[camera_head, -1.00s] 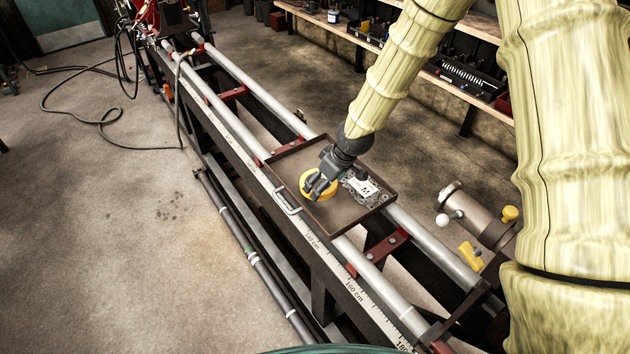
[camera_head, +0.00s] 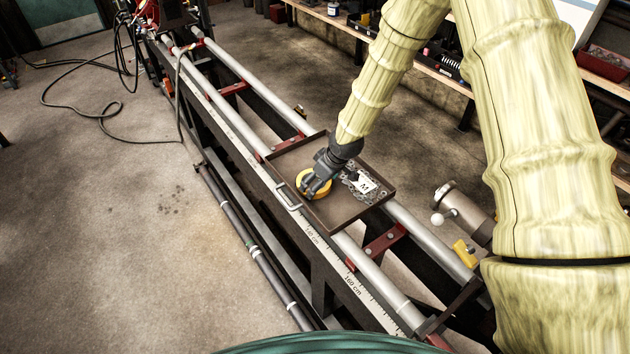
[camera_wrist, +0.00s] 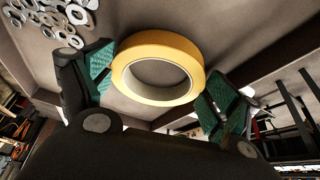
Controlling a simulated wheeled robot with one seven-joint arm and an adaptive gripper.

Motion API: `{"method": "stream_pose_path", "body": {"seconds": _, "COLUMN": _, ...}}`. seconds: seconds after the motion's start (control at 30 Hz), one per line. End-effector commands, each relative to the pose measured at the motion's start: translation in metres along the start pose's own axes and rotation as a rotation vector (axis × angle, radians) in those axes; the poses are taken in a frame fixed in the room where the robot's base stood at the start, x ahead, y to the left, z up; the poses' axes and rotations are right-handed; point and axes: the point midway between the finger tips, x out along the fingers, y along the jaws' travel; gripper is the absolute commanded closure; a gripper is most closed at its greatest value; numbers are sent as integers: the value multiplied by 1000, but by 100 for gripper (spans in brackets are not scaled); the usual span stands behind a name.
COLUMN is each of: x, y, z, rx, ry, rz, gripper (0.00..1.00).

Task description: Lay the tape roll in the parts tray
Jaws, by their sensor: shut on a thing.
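The tape roll (camera_head: 300,179) is a yellow ring at the left part of the brown parts tray (camera_head: 327,217). My gripper (camera_head: 314,186) is shut on the tape roll, reaching down from the upper right. In the wrist view the roll (camera_wrist: 150,46) sits between the two green-padded fingers of my gripper (camera_wrist: 158,82), its hole facing the camera. The roll is over the tray floor; I cannot tell whether it touches it. My fingers hide part of the roll in the head view.
The tray rests across the lathe rails (camera_head: 235,122). A black cable (camera_head: 85,119) lies on the floor at left.

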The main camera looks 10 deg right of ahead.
Motion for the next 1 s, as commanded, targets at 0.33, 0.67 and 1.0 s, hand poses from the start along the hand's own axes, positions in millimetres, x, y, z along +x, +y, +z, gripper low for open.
{"method": "stream_pose_path", "body": {"seconds": 0.33, "x": 0, "y": 0, "z": 0, "rx": 0, "ry": 0, "rz": 0, "gripper": 0}}
{"method": "stream_pose_path", "body": {"seconds": 0.67, "x": -11, "y": 1, "z": 0, "rx": 1, "ry": 2, "rz": 1, "gripper": 0}}
{"method": "stream_pose_path", "body": {"seconds": 1.0, "x": -49, "y": 0, "z": 0, "rx": 1, "ry": 2, "rz": 0, "gripper": 0}}
